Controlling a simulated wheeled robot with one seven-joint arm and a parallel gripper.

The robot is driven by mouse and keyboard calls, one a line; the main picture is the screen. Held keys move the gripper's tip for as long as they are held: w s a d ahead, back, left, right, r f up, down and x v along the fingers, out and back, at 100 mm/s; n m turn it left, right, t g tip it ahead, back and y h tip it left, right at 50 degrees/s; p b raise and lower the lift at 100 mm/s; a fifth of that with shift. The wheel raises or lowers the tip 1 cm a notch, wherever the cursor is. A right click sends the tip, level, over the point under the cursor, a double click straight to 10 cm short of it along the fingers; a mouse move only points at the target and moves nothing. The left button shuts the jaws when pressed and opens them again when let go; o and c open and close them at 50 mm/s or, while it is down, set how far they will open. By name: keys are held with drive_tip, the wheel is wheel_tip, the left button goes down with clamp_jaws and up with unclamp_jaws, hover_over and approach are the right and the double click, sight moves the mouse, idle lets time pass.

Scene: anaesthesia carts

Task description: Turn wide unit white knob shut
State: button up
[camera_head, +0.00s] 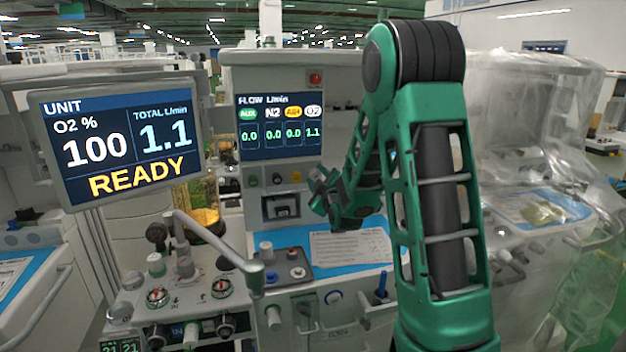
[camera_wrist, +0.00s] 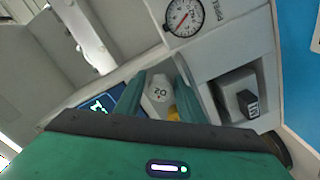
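The flow display (camera_head: 280,127) on the middle unit reads 1.1 under O2 and 0.0 under the other three. A row of knobs sits below it, with a yellow knob (camera_head: 296,177) at its visible right end. My gripper (camera_head: 319,190) is at the right of that row and hides what lies behind it. In the wrist view, a white knob marked O2 (camera_wrist: 159,92) shows between the fingers of my gripper (camera_wrist: 163,78). The fingers stand apart on either side of it. Whether they touch it is unclear. Part of the yellow knob (camera_wrist: 173,113) shows close beside it.
A monitor (camera_head: 125,140) at left reads O2 100 %, total 1.1 L/min, READY. A grey jointed arm (camera_head: 215,243) juts over the lower panel. A round gauge (camera_wrist: 184,16) and a black switch (camera_wrist: 248,103) are near my gripper. A plastic-draped unit (camera_head: 540,160) stands at right.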

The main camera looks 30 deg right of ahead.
drive_tip(key=shift+a, duration=0.2)
drive_tip(key=c, duration=0.8)
drive_tip(key=shift+a, duration=0.1)
drive_tip(key=shift+w+m, duration=0.1)
drive_tip(key=shift+m, duration=0.2)
drive_tip(key=m, duration=0.3)
drive_tip(key=shift+a, duration=0.2)
drive_tip(key=m, duration=0.5)
drive_tip(key=shift+a+f, duration=0.1)
drive_tip(key=shift+m, duration=0.3)
